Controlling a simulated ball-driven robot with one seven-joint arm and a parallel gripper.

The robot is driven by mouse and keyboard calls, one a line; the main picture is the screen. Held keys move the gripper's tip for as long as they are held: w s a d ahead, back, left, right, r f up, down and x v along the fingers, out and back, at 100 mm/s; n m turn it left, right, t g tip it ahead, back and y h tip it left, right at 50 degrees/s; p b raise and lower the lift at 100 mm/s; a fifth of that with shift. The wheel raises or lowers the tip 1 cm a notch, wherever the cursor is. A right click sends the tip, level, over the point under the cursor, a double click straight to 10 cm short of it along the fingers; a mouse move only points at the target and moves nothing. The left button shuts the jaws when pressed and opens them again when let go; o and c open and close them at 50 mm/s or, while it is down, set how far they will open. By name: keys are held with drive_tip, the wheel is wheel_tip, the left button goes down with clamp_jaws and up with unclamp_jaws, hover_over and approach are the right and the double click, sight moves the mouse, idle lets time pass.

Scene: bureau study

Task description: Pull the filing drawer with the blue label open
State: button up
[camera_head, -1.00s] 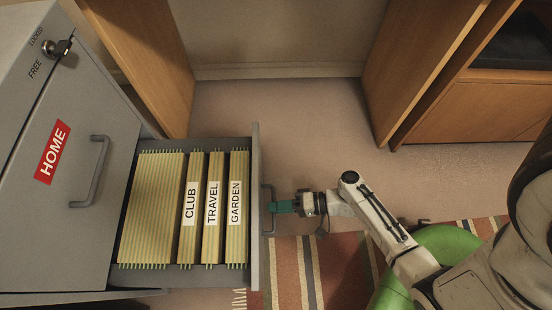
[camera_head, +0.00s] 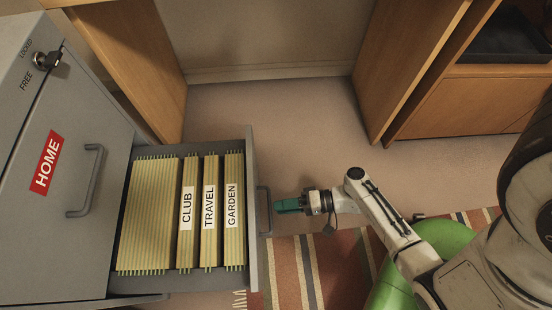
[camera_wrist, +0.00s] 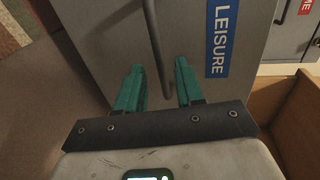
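The filing drawer (camera_head: 252,215) stands pulled out of the grey cabinet in the head view, with yellow-green hanging files inside. Its front carries a blue label reading LEISURE (camera_wrist: 220,38) in the wrist view. Its grey bar handle (camera_head: 265,211) also shows in the wrist view (camera_wrist: 157,50). My gripper (camera_head: 280,206) is to the right of the handle, apart from it in the head view. In the wrist view its two green fingers (camera_wrist: 160,85) are spread with nothing between their near parts, and the handle lies beyond the tips.
The upper drawer with the red HOME label (camera_head: 47,162) is shut, and the lock key (camera_head: 45,60) sits above it. Wooden furniture (camera_head: 425,70) stands at the back right. A striped rug (camera_head: 320,270) lies on the floor under my arm. The carpet behind my gripper is clear.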

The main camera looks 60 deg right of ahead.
drive_tip(key=p+v, duration=0.1)
drive_tip(key=v, duration=0.6)
drive_tip(key=shift+s+d, duration=0.25)
drive_tip(key=shift+s, duration=0.1)
drive_tip(key=a+n+g, duration=0.4)
drive_tip(key=n+g, duration=0.4)
drive_tip(key=g, duration=0.2)
drive_tip(key=w+d+r+n+h+p, duration=0.1)
drive_tip(key=r+h+p, duration=0.3)
drive_tip(key=r+p, duration=1.4)
drive_tip(key=w+d+r+n+g+h+p, duration=0.1)
drive_tip(key=r+h+p, duration=0.4)
drive_tip(key=r+p, duration=1.3)
wheel_tip(320, 180, up, 13)
drive_tip(key=shift+w+d+r+g, duration=0.2)
drive_tip(key=shift+w+d+g, duration=0.1)
drive_tip(key=shift+w+d, duration=0.4)
drive_tip(key=shift+a+f, duration=0.1)
